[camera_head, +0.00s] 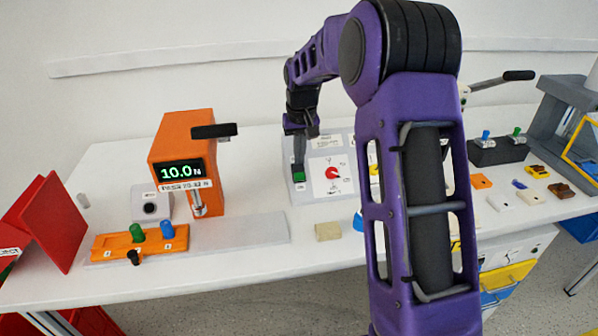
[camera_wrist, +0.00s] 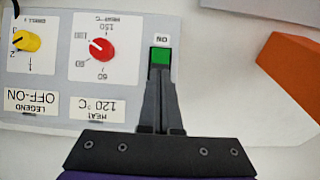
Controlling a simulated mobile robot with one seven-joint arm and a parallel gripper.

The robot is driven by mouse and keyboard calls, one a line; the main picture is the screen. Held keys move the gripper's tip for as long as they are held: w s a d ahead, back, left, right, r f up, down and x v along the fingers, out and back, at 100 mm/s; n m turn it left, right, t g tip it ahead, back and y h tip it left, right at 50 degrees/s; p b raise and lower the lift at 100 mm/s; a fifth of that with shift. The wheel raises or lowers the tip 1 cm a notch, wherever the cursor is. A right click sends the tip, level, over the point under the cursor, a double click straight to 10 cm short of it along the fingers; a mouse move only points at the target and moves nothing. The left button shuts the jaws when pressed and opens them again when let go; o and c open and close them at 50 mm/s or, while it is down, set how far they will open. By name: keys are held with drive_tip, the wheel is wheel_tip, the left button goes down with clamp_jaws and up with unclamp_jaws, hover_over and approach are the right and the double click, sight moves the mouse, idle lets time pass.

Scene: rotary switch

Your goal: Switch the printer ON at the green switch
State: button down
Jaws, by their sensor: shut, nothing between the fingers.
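The green switch (camera_wrist: 160,56) is a small square rocker in a dark frame on a light grey panel (camera_head: 315,190), with an upside-down "ON" label beside it in the wrist view. In the head view the switch (camera_head: 298,177) is at the panel's left side. My gripper (camera_wrist: 160,76) is shut and empty, its dark fingertips at the near edge of the green face. In the head view my gripper (camera_head: 299,166) points down just over the switch. I cannot tell whether the tips touch it. The fingers hide its lower edge in the wrist view.
A red knob (camera_wrist: 102,49) and a yellow knob (camera_wrist: 27,41) sit beside the switch on the panel. An orange press (camera_head: 182,150) with a display reading 10.0 N stands to the left. An orange block (camera_head: 130,243) with coloured pegs is at front left. My arm hides the panel's right part.

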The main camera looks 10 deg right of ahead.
sight(299, 173)
drive_tip(key=shift+f+b, duration=0.8)
drive_tip(key=shift+f, duration=0.85)
idle(0.6)
drive_tip(key=shift+r, duration=0.15)
wheel_tip(299, 173, up, 7)
drive_tip(key=p, duration=0.5)
drive_tip(key=shift+a, duration=0.1)
idle(0.4)
